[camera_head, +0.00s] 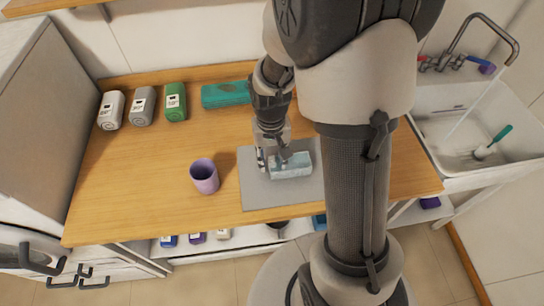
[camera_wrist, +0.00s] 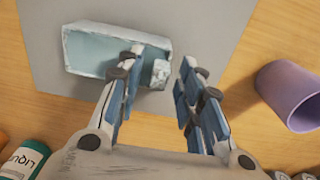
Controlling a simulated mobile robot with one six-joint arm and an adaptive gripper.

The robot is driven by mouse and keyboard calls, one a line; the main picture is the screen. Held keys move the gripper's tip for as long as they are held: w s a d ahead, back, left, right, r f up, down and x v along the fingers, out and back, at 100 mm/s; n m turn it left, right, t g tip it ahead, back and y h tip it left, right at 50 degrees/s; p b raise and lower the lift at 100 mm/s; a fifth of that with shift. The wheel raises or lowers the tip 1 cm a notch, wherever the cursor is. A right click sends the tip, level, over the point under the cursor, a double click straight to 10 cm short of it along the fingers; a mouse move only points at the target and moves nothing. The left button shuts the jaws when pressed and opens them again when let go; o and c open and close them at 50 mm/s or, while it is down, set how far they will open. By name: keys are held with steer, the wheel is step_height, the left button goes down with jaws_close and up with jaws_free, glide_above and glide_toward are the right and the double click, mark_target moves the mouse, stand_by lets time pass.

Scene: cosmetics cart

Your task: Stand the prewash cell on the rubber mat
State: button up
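A pale blue, box-like item (camera_head: 291,168) lies on the grey mat (camera_head: 255,194); I take it to be the prewash cell, though no name on it can be read. In the wrist view the same item (camera_wrist: 100,52) shows a light rim and a flat bluish face, resting on the mat (camera_wrist: 215,25). My gripper (camera_head: 273,157) is low over the mat, at the item's left side in the head view. In the wrist view my gripper (camera_wrist: 163,60) has its fingers apart, with a small pale end of the item between them. The left finger hides part of the item.
A purple cup (camera_head: 204,176) stands left of the mat. A sink (camera_head: 455,130) is at right. The left front of the wooden top is clear.

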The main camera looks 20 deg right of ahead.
step_height(320, 180, up, 13)
steer(key=p, duration=0.4)
steer(key=s+a+r+n+t, duration=0.1)
steer(key=s+a+r+t, duration=0.1)
steer(key=s+r, duration=0.4)
steer(key=s+a+r+n+t, duration=0.2)
steer(key=s+r, duration=0.4)
steer(key=s, duration=0.3)
steer(key=shift+s+a+r+t, duration=0.25)
steer(key=shift+s+a+t, duration=0.05)
steer(key=shift+a, duration=0.3)
steer(key=shift+f, duration=0.1)
steer(key=shift+f+b, duration=0.5)
steer(key=shift+b, duration=0.2)
steer(key=shift+d, duration=0.1)
